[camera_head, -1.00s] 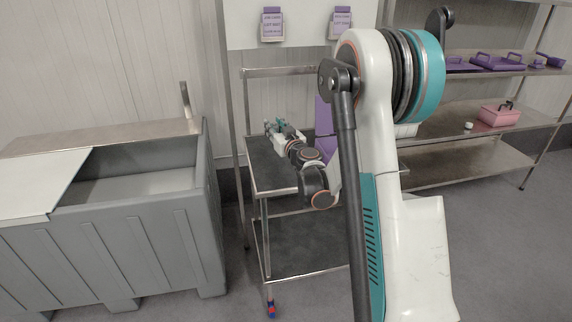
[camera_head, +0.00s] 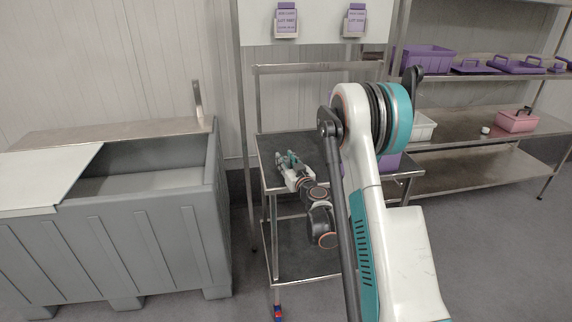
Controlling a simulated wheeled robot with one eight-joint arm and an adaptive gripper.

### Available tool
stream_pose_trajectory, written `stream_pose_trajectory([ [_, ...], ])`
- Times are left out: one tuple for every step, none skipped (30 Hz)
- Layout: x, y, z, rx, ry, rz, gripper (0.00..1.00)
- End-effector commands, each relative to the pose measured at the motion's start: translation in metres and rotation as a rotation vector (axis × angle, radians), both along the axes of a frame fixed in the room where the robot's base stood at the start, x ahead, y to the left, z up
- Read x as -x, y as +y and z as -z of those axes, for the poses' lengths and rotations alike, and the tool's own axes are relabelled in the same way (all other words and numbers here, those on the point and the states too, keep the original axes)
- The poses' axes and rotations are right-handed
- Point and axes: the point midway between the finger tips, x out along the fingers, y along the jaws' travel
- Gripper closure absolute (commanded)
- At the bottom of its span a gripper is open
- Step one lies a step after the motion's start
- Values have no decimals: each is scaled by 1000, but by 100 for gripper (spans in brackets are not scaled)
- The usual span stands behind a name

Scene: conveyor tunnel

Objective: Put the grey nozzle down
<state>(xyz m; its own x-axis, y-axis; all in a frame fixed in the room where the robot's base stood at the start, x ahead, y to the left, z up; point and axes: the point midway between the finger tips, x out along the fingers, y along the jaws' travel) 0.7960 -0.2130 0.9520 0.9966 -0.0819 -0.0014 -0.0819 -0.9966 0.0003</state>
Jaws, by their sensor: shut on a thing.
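My gripper (camera_head: 285,159) is over the left part of the dark top shelf of a metal cart (camera_head: 309,142). It points away from me, with its fingers near the shelf's left edge. It is shut on the grey nozzle, but the nozzle is too small and too much covered by the fingers to make out. I cannot tell whether the nozzle touches the shelf.
A purple bin (camera_head: 388,162) stands on the cart's right side, partly behind my arm. A large grey tub (camera_head: 130,235) with a partly open lid is on the left. Shelving with a purple crate (camera_head: 428,59) and pink box (camera_head: 516,121) stands right. The cart's back left is clear.

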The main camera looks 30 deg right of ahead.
Motion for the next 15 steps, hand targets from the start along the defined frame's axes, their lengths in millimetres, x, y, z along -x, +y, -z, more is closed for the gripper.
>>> stream_pose_trajectory([
  [0, 0, 1, 0, 0, 0, 100],
  [0, 0, 0, 0, 0, 0, 100],
  [0, 0, 0, 0, 0, 0, 100],
  [0, 0, 0, 0, 0, 0, 100],
  [0, 0, 0, 0, 0, 0, 100],
  [0, 0, 0, 0, 0, 0, 100],
  [0, 0, 0, 0, 0, 0, 100],
  [0, 0, 1, 0, 0, 0, 100],
  [0, 0, 2, 0, 0, 0, 100],
  [0, 0, 3, 0, 0, 0, 100],
  [0, 0, 2, 0, 0, 0, 66],
  [0, 0, 2, 0, 0, 0, 57],
  [0, 0, 2, 0, 0, 0, 52],
  [0, 0, 2, 0, 0, 0, 52],
  [0, 0, 2, 0, 0, 0, 52],
])
